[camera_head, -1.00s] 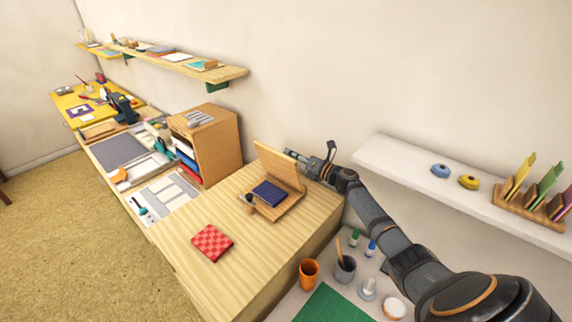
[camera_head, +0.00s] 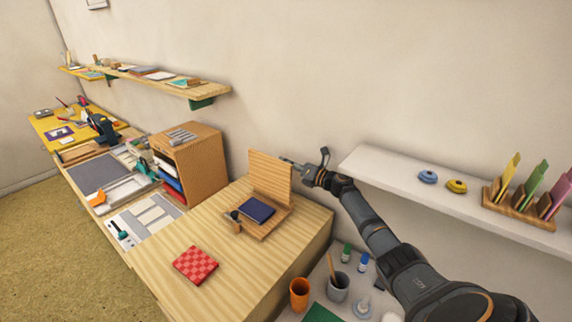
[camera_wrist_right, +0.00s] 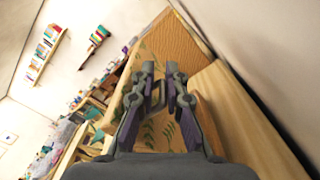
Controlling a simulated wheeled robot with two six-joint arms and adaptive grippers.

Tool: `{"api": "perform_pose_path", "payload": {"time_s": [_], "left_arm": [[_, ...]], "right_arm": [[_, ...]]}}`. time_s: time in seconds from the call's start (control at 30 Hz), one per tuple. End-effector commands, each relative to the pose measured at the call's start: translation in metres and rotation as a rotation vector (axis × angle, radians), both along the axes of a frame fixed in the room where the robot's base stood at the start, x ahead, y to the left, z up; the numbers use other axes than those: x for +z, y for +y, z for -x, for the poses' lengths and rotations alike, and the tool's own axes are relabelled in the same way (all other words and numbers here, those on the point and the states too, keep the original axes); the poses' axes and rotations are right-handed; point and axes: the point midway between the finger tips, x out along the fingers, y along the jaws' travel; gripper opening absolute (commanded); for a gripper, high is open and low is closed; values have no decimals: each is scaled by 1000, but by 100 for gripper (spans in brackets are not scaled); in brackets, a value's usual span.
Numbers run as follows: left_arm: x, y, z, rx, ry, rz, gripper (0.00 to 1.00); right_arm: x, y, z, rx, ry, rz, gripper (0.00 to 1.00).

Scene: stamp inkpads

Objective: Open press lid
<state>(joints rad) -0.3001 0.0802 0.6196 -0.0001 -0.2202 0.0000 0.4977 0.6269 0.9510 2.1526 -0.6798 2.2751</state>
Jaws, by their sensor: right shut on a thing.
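The wooden press (camera_head: 262,226) stands on the wooden table, with a dark blue pad (camera_head: 256,209) on its base. Its slatted press lid (camera_head: 269,175) stands raised, roughly upright, at the back of the base. My right gripper (camera_head: 287,162) is at the lid's upper right edge, coming from the right, and is shut on the lid. The exact grip is too small to see there. In the right wrist view the fingers (camera_wrist_right: 160,82) are close together, with a wooden surface bearing green leaf marks beyond them. My left gripper is not in view.
A red checked square (camera_head: 195,265) lies on the table in front of the press. A wooden cabinet (camera_head: 205,164) stands to the left. A white shelf (camera_head: 395,172) is on the wall at right. Cups, including an orange one (camera_head: 299,293), stand at the lower right.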

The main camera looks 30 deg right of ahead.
Motion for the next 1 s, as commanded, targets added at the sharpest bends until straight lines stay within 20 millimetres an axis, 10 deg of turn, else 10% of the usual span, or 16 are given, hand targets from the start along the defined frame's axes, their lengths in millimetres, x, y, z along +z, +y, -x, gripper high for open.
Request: {"api": "perform_pose_path", "payload": {"time_s": [0.17,0.3,0.77,1.0], "left_arm": [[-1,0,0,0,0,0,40],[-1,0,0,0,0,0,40],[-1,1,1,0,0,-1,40],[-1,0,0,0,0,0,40]], "right_arm": [[-14,-1,3,-2,21,5,0],[-14,0,3,-2,22,4,30],[-14,-2,6,-2,20,6,30],[-12,-15,43,-3,20,12,30]]}}
